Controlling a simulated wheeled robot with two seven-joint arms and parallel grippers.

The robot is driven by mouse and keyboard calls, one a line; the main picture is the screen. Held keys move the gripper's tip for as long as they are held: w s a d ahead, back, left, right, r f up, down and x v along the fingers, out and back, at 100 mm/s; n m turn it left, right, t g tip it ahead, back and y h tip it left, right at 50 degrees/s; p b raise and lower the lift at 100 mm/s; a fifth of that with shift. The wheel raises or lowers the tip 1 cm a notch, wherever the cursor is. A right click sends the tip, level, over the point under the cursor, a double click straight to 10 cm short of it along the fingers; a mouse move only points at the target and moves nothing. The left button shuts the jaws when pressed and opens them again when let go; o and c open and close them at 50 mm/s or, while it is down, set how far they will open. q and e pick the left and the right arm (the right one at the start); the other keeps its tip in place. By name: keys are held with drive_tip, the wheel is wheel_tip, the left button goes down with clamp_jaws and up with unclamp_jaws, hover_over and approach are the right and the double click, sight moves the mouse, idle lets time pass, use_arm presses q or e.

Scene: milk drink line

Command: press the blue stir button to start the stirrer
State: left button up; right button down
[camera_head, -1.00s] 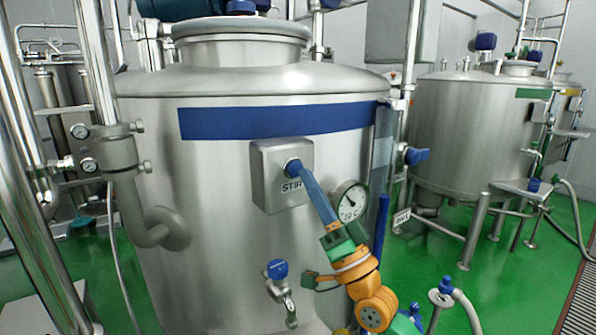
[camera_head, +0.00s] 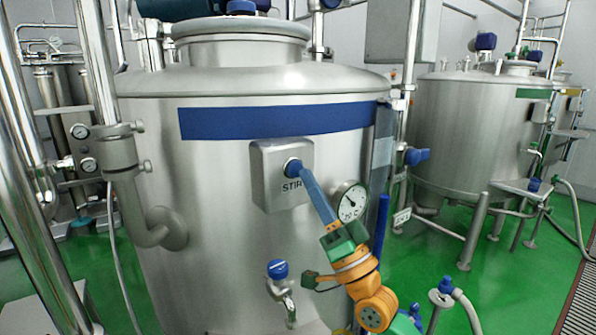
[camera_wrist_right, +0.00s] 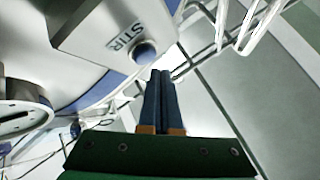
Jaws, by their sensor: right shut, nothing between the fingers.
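The blue stir button (camera_head: 291,166) is on a grey box (camera_head: 268,190) marked STIR, on the front of the steel tank (camera_head: 215,240). My right gripper (camera_head: 301,170) is shut and empty, its long blue fingers reaching up from the lower right. In the head view its tips overlap the button's right side. In the right wrist view the round button (camera_wrist_right: 143,51) shows just beyond and left of the fingertips (camera_wrist_right: 161,73). I cannot tell for sure whether they touch it. My left gripper is not in view.
A pressure gauge (camera_head: 350,201) is on the tank just right of my right fingers. A blue-handled tap (camera_head: 277,269) is below the box. A vertical steel pipe (camera_head: 100,85) stands at the left. A second tank (camera_head: 470,135) stands at the right on the green floor.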

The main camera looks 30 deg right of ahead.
drive_tip(key=shift+w, duration=0.45)
drive_tip(key=shift+w+b, duration=0.3)
drive_tip(key=shift+w, duration=0.15)
idle(0.6)
drive_tip(key=shift+s+p, duration=0.35)
drive_tip(key=shift+s, duration=0.6)
drive_tip(key=s, duration=0.3)
drive_tip(key=s+p, duration=0.1)
drive_tip(key=s, duration=0.2)
drive_tip(key=shift+d, duration=0.2)
